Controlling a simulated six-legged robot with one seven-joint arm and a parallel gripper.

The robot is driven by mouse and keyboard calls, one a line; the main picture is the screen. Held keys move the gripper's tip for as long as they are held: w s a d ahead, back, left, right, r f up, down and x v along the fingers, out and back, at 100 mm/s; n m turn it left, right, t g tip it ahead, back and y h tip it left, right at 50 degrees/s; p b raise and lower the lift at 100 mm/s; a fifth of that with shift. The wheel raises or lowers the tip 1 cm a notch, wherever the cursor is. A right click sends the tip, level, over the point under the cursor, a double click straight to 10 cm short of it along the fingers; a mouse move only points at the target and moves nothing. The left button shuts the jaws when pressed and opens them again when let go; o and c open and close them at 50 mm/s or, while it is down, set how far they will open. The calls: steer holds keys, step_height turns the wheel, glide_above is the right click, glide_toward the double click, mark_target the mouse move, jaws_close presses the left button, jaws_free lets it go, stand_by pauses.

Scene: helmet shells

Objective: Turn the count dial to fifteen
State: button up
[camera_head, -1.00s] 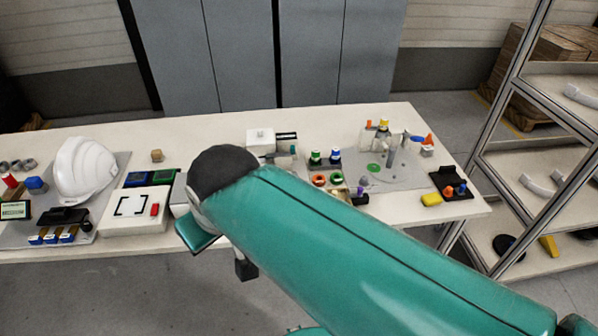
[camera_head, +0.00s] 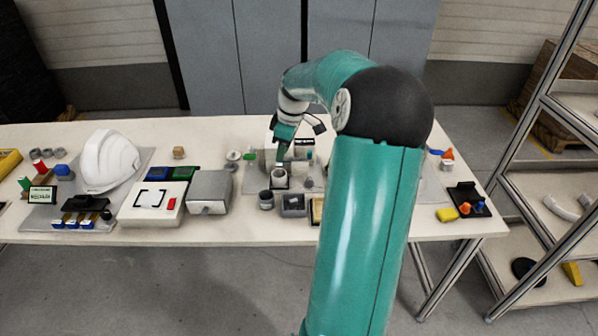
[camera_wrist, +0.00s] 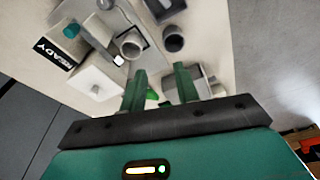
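My gripper (camera_head: 281,152) hangs over the middle of the table, above several small grey parts. In the wrist view its two green fingers (camera_wrist: 160,84) stand apart, with nothing clearly held between them. A small green thing (camera_wrist: 152,95) shows between the fingers, farther off. I cannot pick out a count dial or its number. A white box (camera_wrist: 98,80) with a small knob on top lies left of the fingers, beside a black READY sign (camera_wrist: 54,54). A teal knob (camera_wrist: 70,31) shows on a grey part. My arm hides much of the table right of centre.
Two round cups, one pale (camera_wrist: 131,43) and one dark (camera_wrist: 173,39), stand close to the fingers. A white helmet shell (camera_head: 108,160) and a white box with a red button (camera_head: 152,203) are at left. A shelf rack (camera_head: 545,190) stands at right.

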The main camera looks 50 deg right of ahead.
steer(key=t+y, duration=0.1)
steer(key=t, duration=0.1)
glide_toward(310, 179)
steer(key=x, duration=0.9)
jaws_close()
